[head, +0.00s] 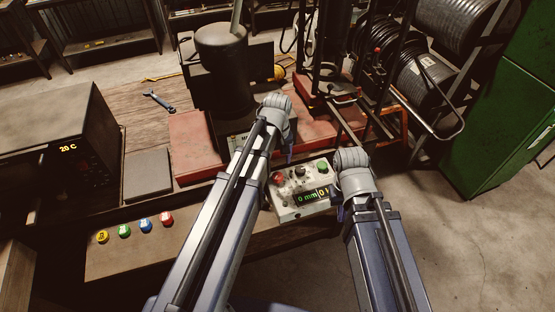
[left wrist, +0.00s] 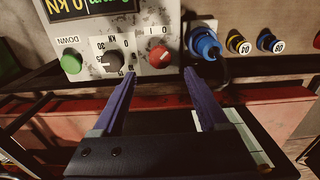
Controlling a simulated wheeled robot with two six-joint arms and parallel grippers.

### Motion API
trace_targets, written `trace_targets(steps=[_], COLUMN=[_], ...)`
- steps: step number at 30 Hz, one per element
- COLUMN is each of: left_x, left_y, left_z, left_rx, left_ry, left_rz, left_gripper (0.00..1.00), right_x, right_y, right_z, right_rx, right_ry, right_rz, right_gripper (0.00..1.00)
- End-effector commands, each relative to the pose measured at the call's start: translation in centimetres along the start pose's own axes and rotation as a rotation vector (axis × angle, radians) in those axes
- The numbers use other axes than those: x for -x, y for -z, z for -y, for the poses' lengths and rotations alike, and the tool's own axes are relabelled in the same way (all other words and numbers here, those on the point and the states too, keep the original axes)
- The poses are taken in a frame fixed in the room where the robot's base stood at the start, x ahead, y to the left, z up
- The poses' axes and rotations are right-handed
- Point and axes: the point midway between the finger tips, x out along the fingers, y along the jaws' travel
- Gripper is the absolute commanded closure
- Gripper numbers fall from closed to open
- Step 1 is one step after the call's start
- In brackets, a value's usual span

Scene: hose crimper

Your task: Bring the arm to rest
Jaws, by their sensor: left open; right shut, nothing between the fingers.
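My left gripper (left wrist: 159,74) is open in the left wrist view, with nothing between its two blue fingers. Its tips are near a worn grey control box (left wrist: 150,25) with a green button (left wrist: 70,62), a dark knob (left wrist: 113,62) and a red button (left wrist: 160,57). I cannot tell whether the fingers touch it. In the head view, the left arm reaches to the red press base, and the fingers are mostly hidden behind its wrist. The same control box (head: 287,210) stands between my arms. My right gripper (head: 338,213) is mostly hidden beside the box's right edge.
Yellow (head: 102,237), green (head: 124,231), blue (head: 145,226) and red (head: 167,218) round pieces line the bench front at left. A dark machine reading 20 C (head: 68,148), a blue wrench (head: 158,100) and a black press (head: 223,75) stand behind. Floor is open at lower right.

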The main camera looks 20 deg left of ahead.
Motion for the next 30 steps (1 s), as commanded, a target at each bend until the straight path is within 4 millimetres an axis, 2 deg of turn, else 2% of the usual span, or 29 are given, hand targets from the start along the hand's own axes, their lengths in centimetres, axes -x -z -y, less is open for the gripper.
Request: trace_targets(steps=[2,16,18,20,27,30], left_x=[0.5,0.4,0.1,-0.6,-4.5,-5.4], left_y=[0.0,0.0,-0.5,-2.0,-12.7,-15.8], left_z=[0.0,0.0,-0.1,-0.2,-0.7,-0.4], left_rx=[0.0,0.0,-0.016,-0.076,-0.601,-0.781], left_ry=[0.0,0.0,0.002,0.008,0.072,0.094], left_rz=[0.0,0.0,0.0,0.0,0.002,0.004], left_gripper=[0.23,0.23,0.23,0.23,0.23,0.23], right_x=[0.5,0.4,0.1,-0.6,-4.5,-5.5], right_y=[0.0,0.0,0.0,0.0,0.3,0.3], right_z=[-0.1,0.0,0.0,0.1,0.4,0.5], right_rx=[-0.001,-0.001,-0.001,-0.001,0.001,0.002], right_ry=[0.0,0.0,0.0,0.0,0.0,-0.001], right_rz=[0.0,0.0,0.0,0.0,0.0,0.0], right_gripper=[1.0,1.0,1.0,1.0,1.0,1.0])
